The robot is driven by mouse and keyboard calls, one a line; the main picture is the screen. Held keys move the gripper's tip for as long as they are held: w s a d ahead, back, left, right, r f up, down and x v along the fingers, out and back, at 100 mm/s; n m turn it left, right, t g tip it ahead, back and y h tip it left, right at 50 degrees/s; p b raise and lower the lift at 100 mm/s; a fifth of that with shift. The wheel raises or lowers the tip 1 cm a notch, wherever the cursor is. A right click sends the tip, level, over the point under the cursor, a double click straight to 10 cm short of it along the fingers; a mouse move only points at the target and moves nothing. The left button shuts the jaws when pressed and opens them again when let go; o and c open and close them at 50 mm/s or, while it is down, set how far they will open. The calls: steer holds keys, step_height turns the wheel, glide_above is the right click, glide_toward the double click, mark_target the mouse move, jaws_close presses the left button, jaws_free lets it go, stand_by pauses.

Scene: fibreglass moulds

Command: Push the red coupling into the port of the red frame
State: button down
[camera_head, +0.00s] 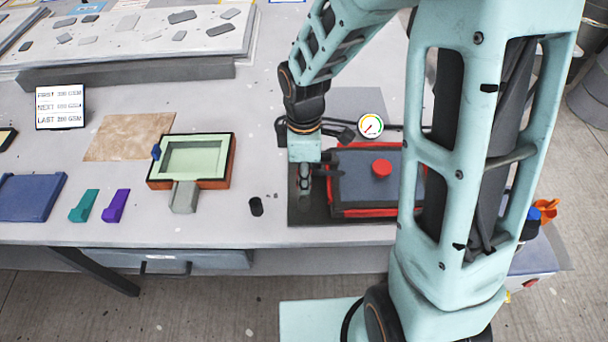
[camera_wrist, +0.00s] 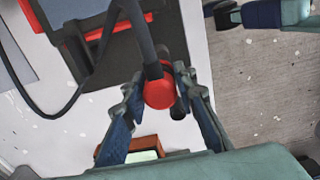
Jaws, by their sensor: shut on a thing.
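My gripper (camera_head: 304,186) points down at the left side of the red frame (camera_head: 364,212). In the wrist view its fingers (camera_wrist: 158,98) are shut on the red coupling (camera_wrist: 160,94), whose round red end shows between them. A dark hose runs up from the coupling. In the head view the coupling is hidden by my gripper. The red frame surrounds a dark blue-grey panel (camera_head: 352,180) with a round red knob (camera_head: 381,168) on top. Red edges of the frame show at the upper left in the wrist view (camera_wrist: 29,14). I cannot make out the port clearly.
A round gauge (camera_head: 370,126) stands behind the frame, with dark hose near it. A small black cylinder (camera_head: 256,206) stands left of my gripper. Further left are an orange-sided tray (camera_head: 218,178), purple (camera_head: 116,206) and teal (camera_head: 84,206) pieces. Bare table lies between.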

steer(key=shift+f+b, duration=2.15)
steer(key=shift+f, duration=0.55)
steer(key=shift+f+b, duration=0.3)
steer(key=shift+f, duration=0.3)
steer(key=c, duration=1.5)
jaws_free()
steer(key=shift+r, duration=0.1)
step_height(320, 180, up, 12)
steer(key=shift+f, duration=0.1)
